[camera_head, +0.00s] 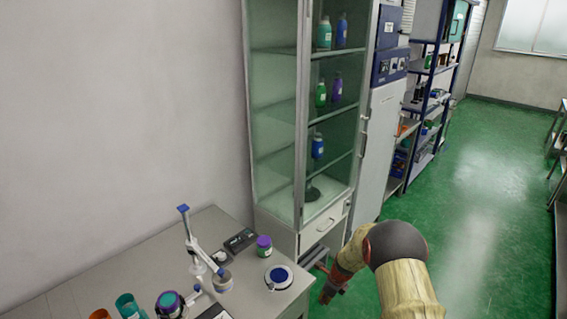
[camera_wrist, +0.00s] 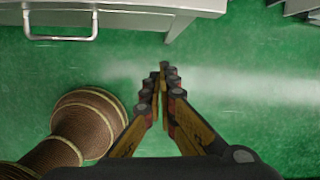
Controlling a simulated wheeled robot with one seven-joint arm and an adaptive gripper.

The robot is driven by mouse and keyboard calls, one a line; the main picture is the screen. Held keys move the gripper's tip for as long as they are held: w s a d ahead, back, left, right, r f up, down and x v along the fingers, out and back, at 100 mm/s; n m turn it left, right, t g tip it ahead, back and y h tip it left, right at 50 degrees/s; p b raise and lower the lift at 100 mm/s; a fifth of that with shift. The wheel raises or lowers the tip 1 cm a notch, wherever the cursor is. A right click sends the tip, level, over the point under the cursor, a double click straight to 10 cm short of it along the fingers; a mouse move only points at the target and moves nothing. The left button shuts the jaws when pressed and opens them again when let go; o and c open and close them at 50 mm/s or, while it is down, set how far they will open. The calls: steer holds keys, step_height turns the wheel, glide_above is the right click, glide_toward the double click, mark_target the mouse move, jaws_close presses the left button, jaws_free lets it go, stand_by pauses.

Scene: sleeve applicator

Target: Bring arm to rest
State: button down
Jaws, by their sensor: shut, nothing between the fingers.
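My arm reaches in from the bottom right of the head view and bends down beside the table's right end. My gripper (camera_head: 326,292) hangs low over the green floor there, partly small and dark in that view. In the wrist view my gripper (camera_wrist: 163,70) has its two fingers together at the tips, with nothing between them. It points down at the bare floor, a little below the edge of a grey drawer unit (camera_wrist: 140,8). It touches nothing that I can see.
A table (camera_head: 120,262) holds a sleeve applicator (camera_head: 193,240), a purple-lidded jar (camera_head: 264,246) and several containers. A glass cabinet (camera_head: 280,120) with bottles stands behind. Shelves (camera_head: 425,110) stand further back. The green floor (camera_head: 490,200) at right is clear.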

steer(key=s+r+n+g, duration=0.2)
steer(key=s+n+g, duration=0.1)
steer(key=s+n, duration=0.75)
steer(key=s+r+n+t+h+b, duration=0.1)
steer(key=s+r+n, duration=0.6)
steer(key=s+r, duration=0.7)
steer(key=s+d+r+n+t+h+b, duration=0.1)
steer(key=s+r+n+t+b, duration=0.3)
steer(key=s+r+n, duration=0.4)
steer(key=shift+s+d+r+t, duration=0.15)
steer(key=shift+s+r+t, duration=0.3)
steer(key=shift+s+r, duration=2.4)
steer(key=shift+s+d+r+t, duration=0.1)
steer(key=shift+s+r+t, duration=0.5)
steer(key=shift+r, duration=4.25)
